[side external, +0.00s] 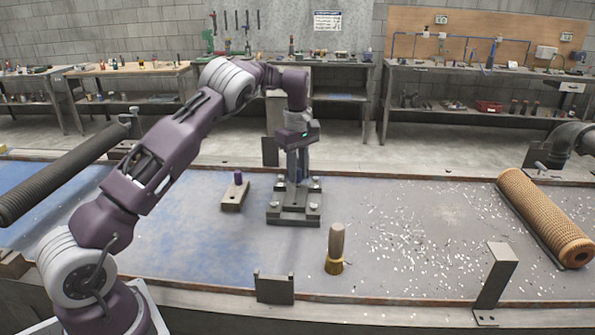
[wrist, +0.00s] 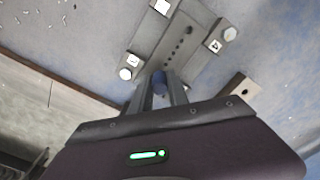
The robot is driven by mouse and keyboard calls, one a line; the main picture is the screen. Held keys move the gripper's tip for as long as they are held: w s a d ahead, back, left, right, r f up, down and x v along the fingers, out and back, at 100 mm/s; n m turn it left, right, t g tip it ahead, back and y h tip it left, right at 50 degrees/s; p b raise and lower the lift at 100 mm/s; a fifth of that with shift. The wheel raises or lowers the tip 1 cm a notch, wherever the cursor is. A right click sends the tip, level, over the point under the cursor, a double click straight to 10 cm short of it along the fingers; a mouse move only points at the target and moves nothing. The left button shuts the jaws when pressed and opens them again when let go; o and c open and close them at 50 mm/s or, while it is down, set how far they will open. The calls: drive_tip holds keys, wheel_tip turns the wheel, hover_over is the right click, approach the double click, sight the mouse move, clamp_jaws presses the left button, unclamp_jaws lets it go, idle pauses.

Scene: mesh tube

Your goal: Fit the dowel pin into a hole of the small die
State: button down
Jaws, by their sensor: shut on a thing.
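My gripper (wrist: 159,95) is shut on a blue dowel pin (wrist: 159,80), whose end shows between the fingers in the wrist view. The pin's far tip is hidden. The die (wrist: 173,53), a dark grey block with a row of round holes, sits on a grey base with bright bolts at its corners. My gripper (side external: 298,178) points down over the die's base (side external: 281,222) in the side external view. Whether the pin touches a hole cannot be told.
A small brown block (side external: 232,201) with a purple peg (side external: 238,177) stands left of the die. A brown cylinder with a yellow foot (side external: 335,250) stands in front of it. A mesh tube (side external: 545,218) lies at the right. Metal chips litter the table's right half.

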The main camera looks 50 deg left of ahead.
drive_tip(key=shift+f, duration=0.8)
idle(0.4)
drive_tip(key=c, duration=1.2)
unclamp_jaws()
